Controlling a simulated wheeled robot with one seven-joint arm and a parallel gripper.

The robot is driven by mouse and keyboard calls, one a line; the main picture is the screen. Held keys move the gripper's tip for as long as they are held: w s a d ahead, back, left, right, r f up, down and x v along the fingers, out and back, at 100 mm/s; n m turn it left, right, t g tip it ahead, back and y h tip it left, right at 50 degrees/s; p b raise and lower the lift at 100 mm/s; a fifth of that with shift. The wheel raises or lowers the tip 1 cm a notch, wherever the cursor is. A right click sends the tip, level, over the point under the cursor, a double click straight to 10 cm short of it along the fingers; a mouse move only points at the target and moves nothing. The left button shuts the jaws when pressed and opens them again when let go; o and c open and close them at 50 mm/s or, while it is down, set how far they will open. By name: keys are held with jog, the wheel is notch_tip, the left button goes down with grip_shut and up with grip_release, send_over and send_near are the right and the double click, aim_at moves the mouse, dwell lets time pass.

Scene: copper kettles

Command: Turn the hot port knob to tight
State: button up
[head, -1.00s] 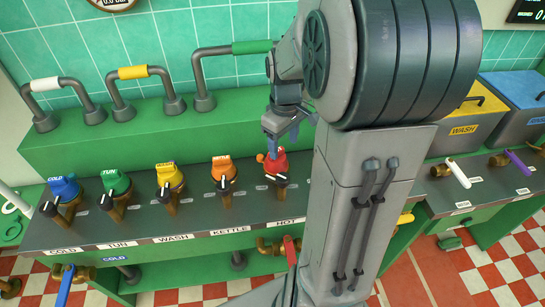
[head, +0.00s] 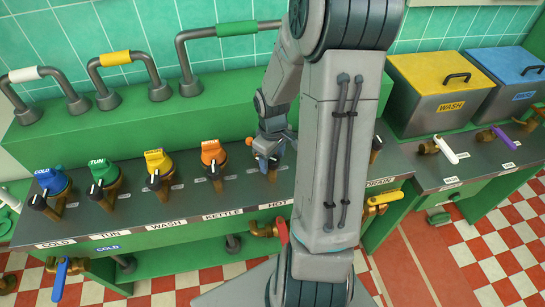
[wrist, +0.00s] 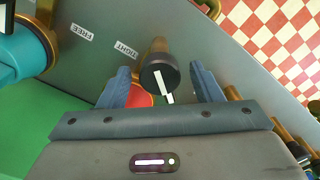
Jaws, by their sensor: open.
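The hot port stands behind the HOT label (head: 270,205) on the dark panel, and my gripper (head: 272,150) mostly hides it in the head view. In the wrist view its black round knob (wrist: 157,72) with a white pointer line sits between the two fingers of my gripper (wrist: 162,90). The fingers are open, one on each side, with gaps to the knob. A red part (wrist: 141,99) of the port shows behind the left finger. The label TIGHT (wrist: 126,50) lies to the knob's left, and FREE (wrist: 84,31) farther left. The white line points down and slightly right, away from both labels.
Orange kettle (head: 214,153), yellow wash (head: 158,162), green tun (head: 104,172) and blue cold (head: 51,181) ports stand in a row to the left. A teal port (wrist: 22,45) is close by in the wrist view. A red valve handle (head: 282,231) hangs below the panel.

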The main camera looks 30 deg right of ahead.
jog(key=c, duration=1)
jog(key=shift+f+m, duration=0.1)
jog(key=shift+m, duration=0.3)
jog(key=m+b, duration=0.2)
jog(key=m, duration=0.1)
jog(key=shift+m+b, duration=0.3)
jog(key=shift+b, duration=0.05)
jog(key=m+b, duration=0.2)
jog(key=m, duration=0.3)
jog(key=shift+m, duration=0.3)
jog(key=o, duration=1)
